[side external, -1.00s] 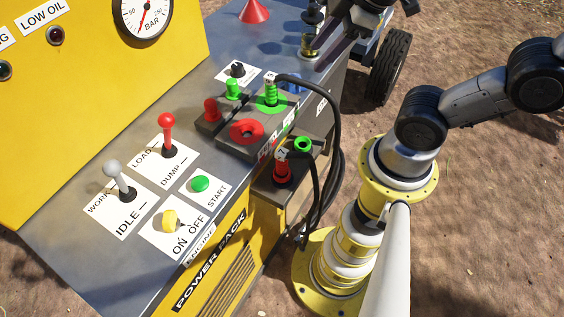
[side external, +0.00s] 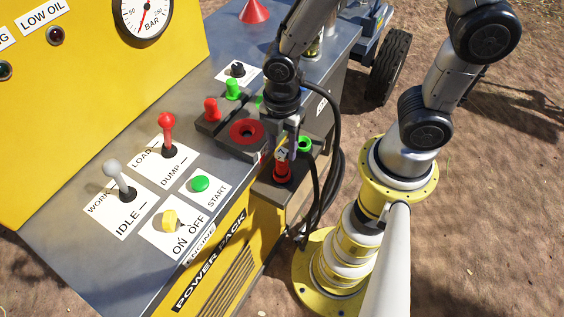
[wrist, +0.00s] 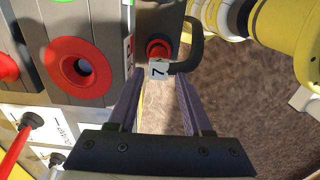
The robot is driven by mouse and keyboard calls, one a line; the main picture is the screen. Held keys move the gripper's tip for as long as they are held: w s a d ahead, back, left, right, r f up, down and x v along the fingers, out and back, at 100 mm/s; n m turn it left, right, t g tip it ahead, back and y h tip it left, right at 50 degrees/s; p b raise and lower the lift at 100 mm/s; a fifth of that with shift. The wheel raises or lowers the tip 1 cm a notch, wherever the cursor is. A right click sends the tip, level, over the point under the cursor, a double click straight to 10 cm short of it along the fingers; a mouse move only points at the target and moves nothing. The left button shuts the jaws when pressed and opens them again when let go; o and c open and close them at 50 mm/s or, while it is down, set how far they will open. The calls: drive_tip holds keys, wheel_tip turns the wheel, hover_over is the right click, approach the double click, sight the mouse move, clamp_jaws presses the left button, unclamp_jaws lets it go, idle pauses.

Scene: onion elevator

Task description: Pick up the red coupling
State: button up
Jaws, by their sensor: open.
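The red coupling (side external: 282,170) stands upright in a holder on the side of the power pack, with a white tag marked 7 and a black hose. In the wrist view its red top (wrist: 157,50) and tag show just beyond the fingertips. My gripper (side external: 287,143) is directly above the coupling in the side view, pointing down. I cannot tell whether the fingertips touch the tag.
A red ring socket (side external: 246,132) lies on the panel left of my gripper. Black hoses (side external: 335,110) hang at the right. Red and green plugs (side external: 211,108) and levers (side external: 168,135) stand on the panel.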

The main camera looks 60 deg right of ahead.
sight(282, 163)
wheel_tip(282, 163, down, 7)
drive_tip(key=shift+w+d+f, duration=0.1)
drive_tip(key=shift+d+f, duration=0.05)
idle(0.4)
clamp_jaws()
